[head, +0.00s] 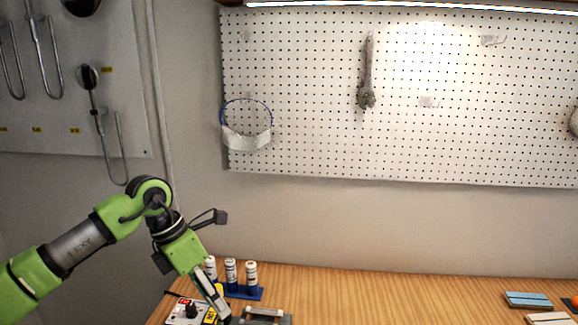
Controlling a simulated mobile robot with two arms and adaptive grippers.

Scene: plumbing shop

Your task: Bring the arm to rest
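My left arm, green with grey and black joints, comes in from the left, bends at a high elbow and points down at the bench. My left gripper (217,306) is at the lower edge of the view, just above the bench's left end. Its fingertips are close to a small box with a black knob (187,309). The fingers are small and seen from the side, so I cannot tell whether they are open or hold anything. My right gripper is not in view.
A blue rack with white bottles (231,273) stands just behind the gripper. A grey metal piece (264,314) lies to its right. The wooden bench (400,300) is clear in the middle. A blue block (528,300) lies at the right. A pegboard (310,100) hangs behind.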

